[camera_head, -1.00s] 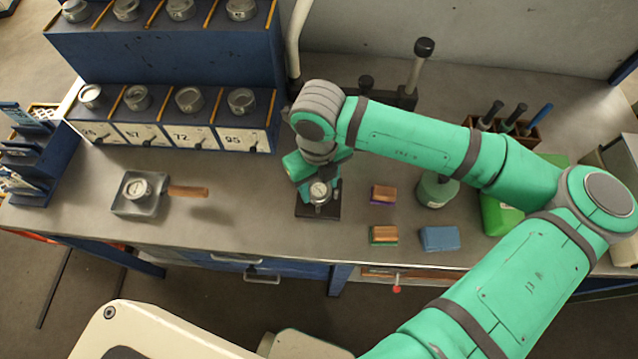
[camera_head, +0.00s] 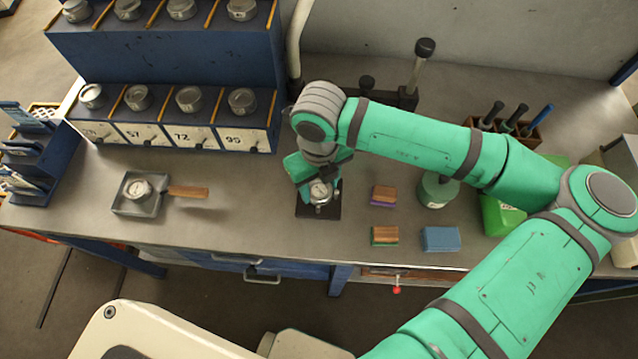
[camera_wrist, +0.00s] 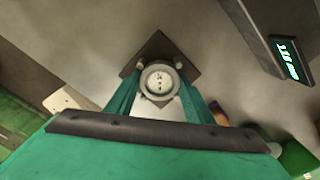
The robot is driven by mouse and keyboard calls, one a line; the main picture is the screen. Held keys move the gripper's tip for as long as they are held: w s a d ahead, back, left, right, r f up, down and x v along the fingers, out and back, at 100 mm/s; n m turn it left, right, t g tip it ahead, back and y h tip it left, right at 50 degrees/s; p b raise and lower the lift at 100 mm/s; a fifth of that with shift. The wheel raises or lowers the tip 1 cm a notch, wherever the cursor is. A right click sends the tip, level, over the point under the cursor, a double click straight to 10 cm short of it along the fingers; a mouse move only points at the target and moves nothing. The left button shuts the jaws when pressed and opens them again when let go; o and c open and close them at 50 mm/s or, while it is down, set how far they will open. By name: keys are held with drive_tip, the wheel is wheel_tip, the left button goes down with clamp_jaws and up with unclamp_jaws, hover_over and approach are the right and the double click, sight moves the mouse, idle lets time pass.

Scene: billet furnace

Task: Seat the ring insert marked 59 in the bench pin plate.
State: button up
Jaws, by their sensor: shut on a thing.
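My gripper (camera_head: 320,190) is over the dark pin plate (camera_head: 305,211) on the bench, pointing down. It is shut on a round metal ring insert (camera_head: 319,193) with a pale marked face. In the wrist view the ring insert (camera_wrist: 160,81) sits between the two green fingers, over the pin plate (camera_wrist: 183,50). The marking on its face is too small to read. Two pale round pin-like parts show beside the ring on the plate. I cannot tell whether the ring touches the plate.
A tray (camera_head: 125,208) with another round insert and a wooden handle stands left. A blue rack (camera_head: 175,75) of inserts with numbered labels is behind it. A display (camera_wrist: 288,58) shows in the wrist view.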

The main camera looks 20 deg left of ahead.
sight(320, 189)
drive_tip(key=shift+f, duration=0.45)
drive_tip(key=o, duration=1.2)
wheel_tip(320, 189, up, 11)
idle(0.7)
idle(0.6)
